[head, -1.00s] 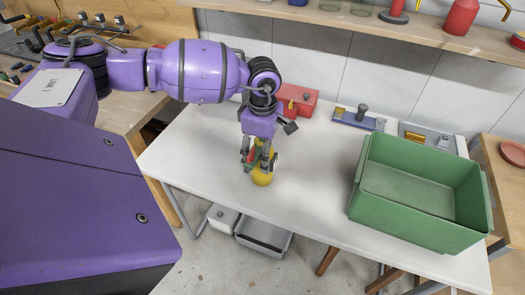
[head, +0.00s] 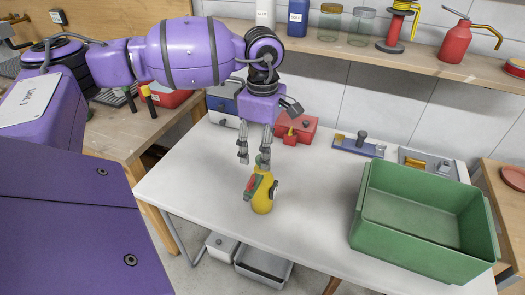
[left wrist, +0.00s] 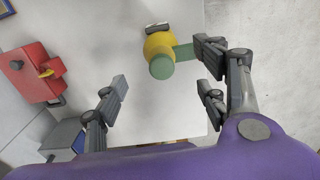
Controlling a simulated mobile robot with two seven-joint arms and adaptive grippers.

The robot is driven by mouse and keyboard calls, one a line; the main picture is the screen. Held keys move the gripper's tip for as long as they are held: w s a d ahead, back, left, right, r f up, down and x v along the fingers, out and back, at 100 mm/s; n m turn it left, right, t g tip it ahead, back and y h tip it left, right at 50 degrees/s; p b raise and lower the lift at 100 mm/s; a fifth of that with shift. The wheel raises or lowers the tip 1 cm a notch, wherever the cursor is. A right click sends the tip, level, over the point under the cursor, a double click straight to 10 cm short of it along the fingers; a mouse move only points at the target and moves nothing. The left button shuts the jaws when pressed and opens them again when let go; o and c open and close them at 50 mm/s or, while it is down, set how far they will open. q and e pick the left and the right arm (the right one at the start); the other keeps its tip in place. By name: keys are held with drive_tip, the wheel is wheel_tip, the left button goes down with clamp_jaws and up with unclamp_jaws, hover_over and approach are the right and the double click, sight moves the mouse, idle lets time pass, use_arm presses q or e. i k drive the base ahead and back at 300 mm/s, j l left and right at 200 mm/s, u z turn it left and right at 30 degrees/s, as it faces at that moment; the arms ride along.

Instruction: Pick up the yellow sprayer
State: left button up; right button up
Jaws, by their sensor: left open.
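The yellow sprayer (head: 262,196), with a green top and a reddish trigger part, stands upright on the white table. My left gripper (head: 254,154) is above it and slightly behind it, pointing down, with its fingers spread and nothing between them. In the left wrist view the sprayer (left wrist: 159,48) shows from above, ahead of the open fingers (left wrist: 165,88) and nearer the right one. The gripper seems apart from the sprayer. My right gripper is not in view.
A green bin (head: 375,235) stands on the table's right side. A red box (head: 296,130) and a blue tray with small parts (head: 358,145) lie at the back. A shelf (head: 340,52) with jars and a red oil can (head: 455,43) runs above. The table's middle is clear.

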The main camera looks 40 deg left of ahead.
sight(261, 197)
drive_tip(key=u, duration=1.1)
